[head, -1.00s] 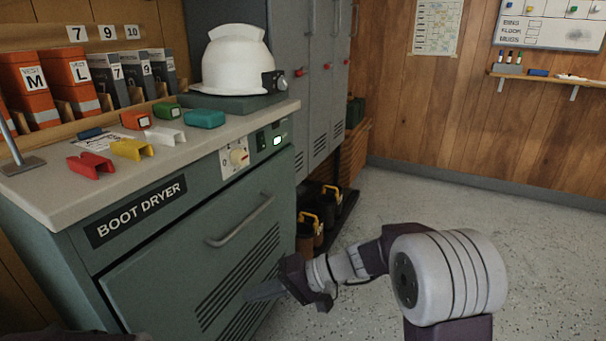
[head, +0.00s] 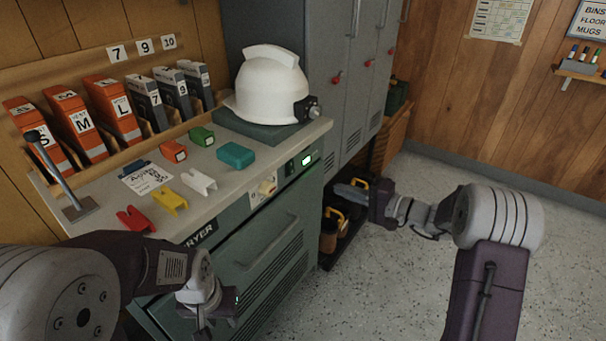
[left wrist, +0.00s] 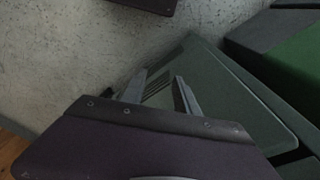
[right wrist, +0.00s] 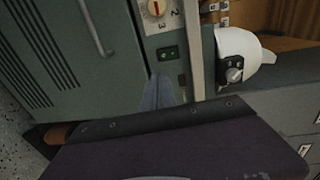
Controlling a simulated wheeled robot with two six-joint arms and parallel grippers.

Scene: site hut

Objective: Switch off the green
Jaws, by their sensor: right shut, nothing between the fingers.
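A small green-lit switch (head: 307,160) glows on the front panel of the grey-green boot dryer (head: 262,245). A darker switch (head: 289,168) is left of it, then a white dial (head: 263,190) with a red mark. The right wrist view shows the dial (right wrist: 156,9) and a dark plate with green marks (right wrist: 167,53) ahead of the fingers. My right gripper (head: 346,190) is shut and empty, right of the panel and apart from it in the head view. My left gripper (left wrist: 161,84) is open and empty, low before the dryer; its tips are unclear in the head view.
A white helmet (head: 268,87) stands at the dryer top's back right. Coloured clips, a teal block (head: 236,155) and a lever (head: 52,165) are on the top. Grey lockers (head: 345,75) stand behind. Boots (head: 333,230) sit on a low rack; the floor at right is clear.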

